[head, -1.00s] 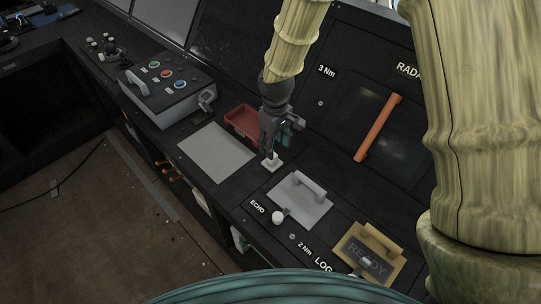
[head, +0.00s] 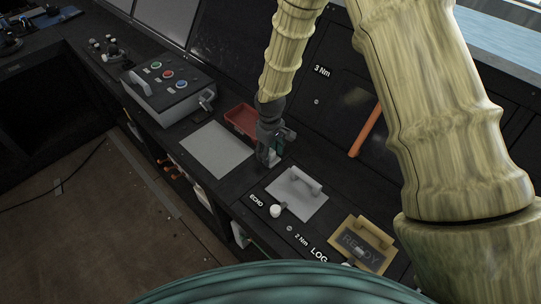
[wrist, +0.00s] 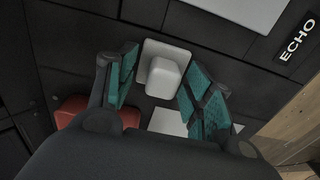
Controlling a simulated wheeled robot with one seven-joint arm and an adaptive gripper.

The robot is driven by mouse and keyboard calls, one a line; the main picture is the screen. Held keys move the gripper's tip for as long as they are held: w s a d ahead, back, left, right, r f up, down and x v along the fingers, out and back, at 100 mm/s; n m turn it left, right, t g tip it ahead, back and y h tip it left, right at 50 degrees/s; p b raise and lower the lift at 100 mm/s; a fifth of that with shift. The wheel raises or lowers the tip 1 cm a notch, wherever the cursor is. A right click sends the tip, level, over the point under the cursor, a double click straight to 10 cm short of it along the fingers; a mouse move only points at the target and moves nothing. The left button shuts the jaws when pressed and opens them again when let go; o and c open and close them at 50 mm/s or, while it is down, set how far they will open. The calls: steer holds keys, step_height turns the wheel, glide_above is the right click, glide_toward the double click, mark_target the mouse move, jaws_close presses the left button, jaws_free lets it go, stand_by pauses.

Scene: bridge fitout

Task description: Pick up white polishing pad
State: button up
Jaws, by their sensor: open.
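The white polishing pad (wrist: 163,76) is a square plate with a raised rounded block on top, lying on the dark console in the wrist view. My gripper (wrist: 157,72) is open, its two teal-padded fingers on either side of the block. A gap shows between the block and each finger. In the head view, my gripper (head: 272,153) is low over the console, and the pad is mostly hidden by the fingers.
A red tray (head: 242,121) and a grey mat (head: 217,149) lie left of my gripper. A grey ECHO plate with a handle (head: 297,194) is on the right.

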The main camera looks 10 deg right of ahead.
steer(key=shift+s+r, duration=0.25)
steer(key=shift+c, duration=0.6)
steer(key=shift+w+f, duration=0.15)
steer(key=c, duration=1)
steer(key=shift+r+b, duration=1.55)
steer(key=shift+r, duration=3.55)
